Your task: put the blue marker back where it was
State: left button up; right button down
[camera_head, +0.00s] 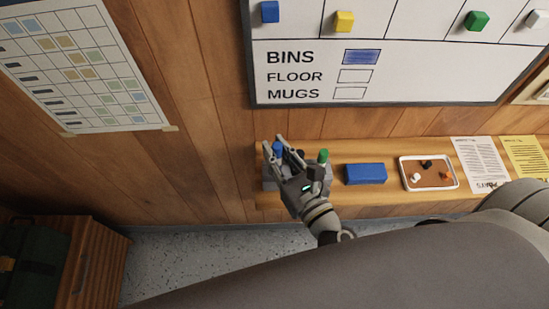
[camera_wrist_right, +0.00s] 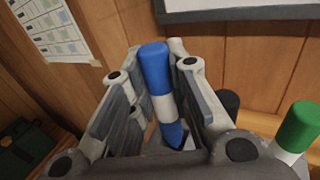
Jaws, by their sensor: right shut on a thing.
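The blue marker (camera_head: 277,151) has blue ends and a white middle. It stands nearly upright between the fingers of my right gripper (camera_head: 274,145), which is shut on it. In the right wrist view the blue marker (camera_wrist_right: 154,62) leans slightly, its lower end down between the fingers. A grey holder (camera_head: 268,182) on the wooden shelf is partly hidden by the gripper. A green marker (camera_head: 323,156) stands at its right. I cannot tell whether the blue marker's lower end is in the holder. My left gripper is not in view.
Right of the holder on the shelf (camera_head: 400,147) lie a blue block (camera_head: 366,174), a tray (camera_head: 403,187) with small pieces and paper sheets (camera_head: 480,163). A whiteboard (camera_head: 420,70) hangs above. A black marker (camera_wrist_right: 228,103) stands near the green one.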

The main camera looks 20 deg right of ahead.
jog(key=shift+w+a+f+b, duration=0.1)
jog(key=shift+w+f+b, duration=0.15)
jog(key=shift+f+b, duration=0.7)
jog(key=shift+w+f+b, duration=0.2)
jog(key=shift+f+b, duration=0.3)
jog(key=shift+f, duration=0.7)
jog(key=shift+f, duration=0.1)
jog(key=c, duration=1.7)
grip_release()
jog(key=shift+o, duration=0.2)
jog(key=s+d+b, duration=0.2)
jog(key=s+b, duration=0.4)
jog(key=s, duration=0.5)
jog(key=shift+s+r, duration=0.35)
jog(key=shift+s, duration=0.05)
